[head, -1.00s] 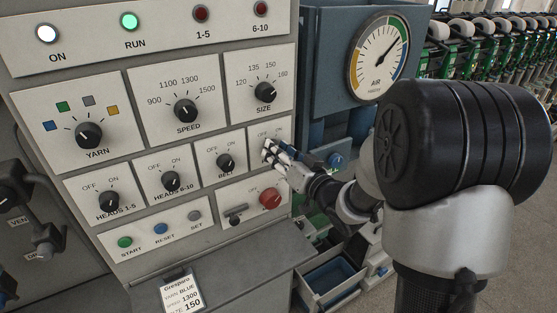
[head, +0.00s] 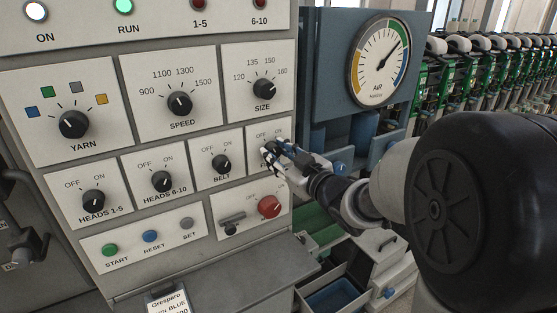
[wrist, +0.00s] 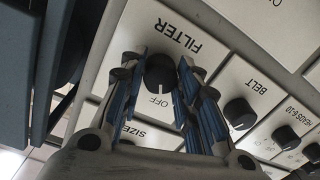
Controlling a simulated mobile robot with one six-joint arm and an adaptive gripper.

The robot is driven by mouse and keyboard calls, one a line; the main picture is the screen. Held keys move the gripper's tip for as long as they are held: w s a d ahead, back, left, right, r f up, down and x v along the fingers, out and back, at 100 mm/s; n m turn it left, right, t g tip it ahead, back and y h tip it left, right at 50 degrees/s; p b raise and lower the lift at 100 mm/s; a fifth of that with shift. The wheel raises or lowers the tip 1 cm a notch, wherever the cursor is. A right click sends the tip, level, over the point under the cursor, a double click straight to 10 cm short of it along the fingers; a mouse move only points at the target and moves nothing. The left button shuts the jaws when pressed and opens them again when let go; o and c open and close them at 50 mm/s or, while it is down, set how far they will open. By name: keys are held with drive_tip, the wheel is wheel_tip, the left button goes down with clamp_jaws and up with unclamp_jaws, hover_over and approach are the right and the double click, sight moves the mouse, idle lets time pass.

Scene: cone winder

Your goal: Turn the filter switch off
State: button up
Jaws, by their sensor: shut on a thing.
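The filter switch is a black round knob (wrist: 160,72) on a white plate marked FILTER. In the wrist view it sits between my two blue-padded fingers, and the OFF mark lies just beside it, below it in the picture. My gripper (wrist: 159,74) is shut on the knob. In the head view my gripper (head: 269,156) reaches in from the right and covers most of the filter switch.
The belt knob (head: 221,165) is just left of the filter switch. The red knob (head: 269,206) and a small lever (head: 231,226) are below. The blue gauge housing (head: 326,60) stands close on the right. A drawer (head: 340,292) juts out lower down.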

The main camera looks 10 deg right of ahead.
idle(0.4)
drive_tip(key=o, duration=1.1)
drive_tip(key=shift+c, duration=0.2)
drive_tip(key=v, duration=1.2)
